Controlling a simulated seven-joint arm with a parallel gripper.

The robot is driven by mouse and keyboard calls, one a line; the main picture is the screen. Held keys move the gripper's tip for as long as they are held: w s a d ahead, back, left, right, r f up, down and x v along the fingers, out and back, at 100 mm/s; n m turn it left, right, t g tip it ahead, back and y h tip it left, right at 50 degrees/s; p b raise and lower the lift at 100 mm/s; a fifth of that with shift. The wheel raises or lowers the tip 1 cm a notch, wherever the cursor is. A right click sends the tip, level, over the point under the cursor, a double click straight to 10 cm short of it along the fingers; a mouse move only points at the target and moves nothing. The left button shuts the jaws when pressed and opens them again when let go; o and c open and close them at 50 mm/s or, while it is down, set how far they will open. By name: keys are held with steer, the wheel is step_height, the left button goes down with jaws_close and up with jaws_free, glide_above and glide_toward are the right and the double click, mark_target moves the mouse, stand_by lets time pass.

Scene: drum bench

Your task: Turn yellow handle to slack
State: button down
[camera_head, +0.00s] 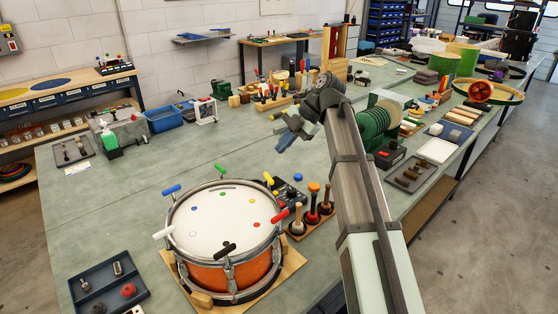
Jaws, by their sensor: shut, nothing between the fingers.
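An orange snare-type drum (232,277) with a white head stands on a wooden board at the lower left of the head view. Several coloured handles ring its rim. The yellow handle (268,178) is at the far right of the rim, tilted up; its exact turn angle is too small to tell. Next to it are the green handle (220,169) and the red handle (279,216). My gripper (284,144) is in the air beyond and above the drum, apart from the yellow handle. It is shut and empty.
Blue (172,189), white (163,232) and black (226,249) handles share the rim. A rack of wooden-handled tools (311,214) and a dark box (290,193) stand close right of the drum. A dark tray (108,284) lies left.

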mark_target(269, 182)
steer(key=w+d+r, duration=0.3)
steer(key=d+r, duration=0.1)
steer(key=r, duration=0.2)
steer(key=s+d+f+m+t, duration=0.15)
steer(key=s+d+m, duration=0.25)
steer(key=s+m, duration=0.55)
steer(key=a+f+m, duration=0.8)
steer(key=a+m, duration=0.1)
steer(key=m, duration=0.3)
steer(key=shift+s+t, duration=0.45)
steer(key=shift+a, duration=0.1)
stand_by(0.4)
